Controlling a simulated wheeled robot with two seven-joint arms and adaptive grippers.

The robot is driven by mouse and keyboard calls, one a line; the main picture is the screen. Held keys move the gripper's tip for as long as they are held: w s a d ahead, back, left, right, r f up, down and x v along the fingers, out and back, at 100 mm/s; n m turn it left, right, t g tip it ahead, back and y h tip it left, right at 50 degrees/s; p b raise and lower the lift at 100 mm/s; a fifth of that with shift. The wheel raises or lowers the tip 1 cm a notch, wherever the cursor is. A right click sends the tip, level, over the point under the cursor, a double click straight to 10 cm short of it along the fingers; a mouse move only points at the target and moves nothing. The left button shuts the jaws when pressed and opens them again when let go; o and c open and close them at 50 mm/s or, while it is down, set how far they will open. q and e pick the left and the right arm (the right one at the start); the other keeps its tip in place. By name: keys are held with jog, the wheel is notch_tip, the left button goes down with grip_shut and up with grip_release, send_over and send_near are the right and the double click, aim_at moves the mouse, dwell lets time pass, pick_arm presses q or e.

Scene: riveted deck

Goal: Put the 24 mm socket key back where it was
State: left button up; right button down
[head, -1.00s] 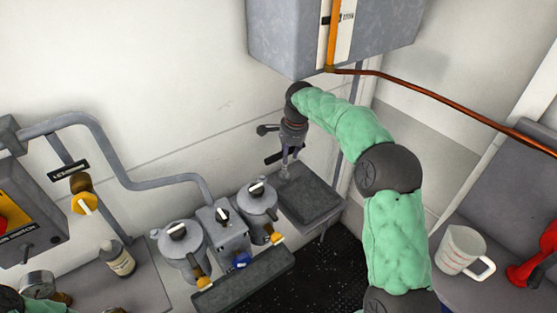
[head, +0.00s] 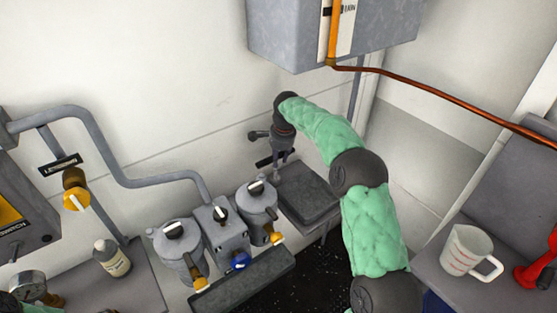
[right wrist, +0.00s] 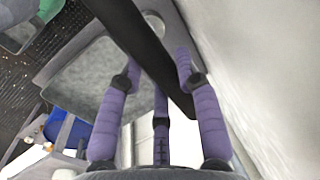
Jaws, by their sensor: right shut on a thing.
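My right gripper (head: 280,158) is beside the white wall, above the back left part of a small grey shelf (head: 318,210). In the right wrist view its purple fingers (right wrist: 158,85) are closed around a long dark bar (right wrist: 142,40), which I take to be the 24 mm socket key. The bar runs slantwise between the fingers, and its upper end leaves the picture. In the head view a short dark piece of it (head: 264,161) shows left of the fingers. No size marking is readable. I cannot tell whether it touches the shelf. My left gripper is out of view.
Two grey canisters (head: 174,258) with knobs and yellow taps stand left of the shelf. A grey wall box (head: 285,35) hangs above, with a copper pipe (head: 440,90) leading right. A bottle (head: 112,262) is at lower left. A measuring jug (head: 466,250) stands at right.

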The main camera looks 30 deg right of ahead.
jog(key=c, duration=0.9)
grip_release()
jog(key=shift+f+b, duration=0.25)
jog(key=shift+b, duration=0.1)
jog(key=shift+r, duration=0.2)
jog(key=r+p, duration=0.1)
jog(key=r, duration=0.1)
jog(key=r+p, duration=0.1)
jog(key=r, duration=0.1)
jog(key=s+d+r+p, duration=0.1)
jog(key=r, duration=0.1)
jog(key=shift+s+r, duration=0.1)
jog(key=shift+r, duration=0.45)
